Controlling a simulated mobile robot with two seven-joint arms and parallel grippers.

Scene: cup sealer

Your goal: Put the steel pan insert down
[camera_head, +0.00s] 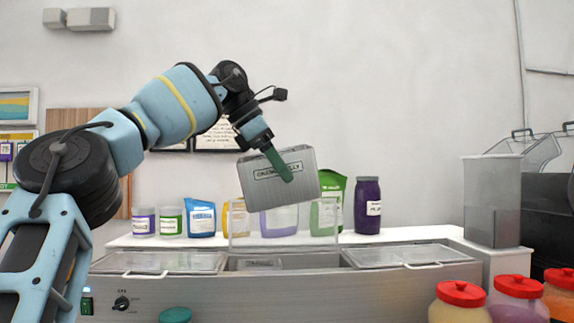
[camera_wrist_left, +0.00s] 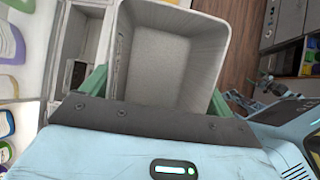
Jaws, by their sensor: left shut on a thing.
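The steel pan insert (camera_head: 250,187) is a grey metal box with a dark label on its side. It hangs tilted in the air above the steel counter unit (camera_head: 225,290), apart from it. My left gripper (camera_head: 279,165) is shut on it, with a green finger lying across the labelled side. In the left wrist view, the pan insert (camera_wrist_left: 175,60) is empty, its open mouth faces the camera, and the green fingers of the left gripper (camera_wrist_left: 157,95) are at its two sides. My right gripper is in neither view.
The unit has an opening (camera_head: 262,264) in its middle, between a left lid (camera_head: 160,262) and a right lid (camera_head: 415,255). Several jars and pouches, including a purple jar (camera_head: 368,206), line the shelf behind. Red-lidded jars (camera_head: 459,303) stand at the front right.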

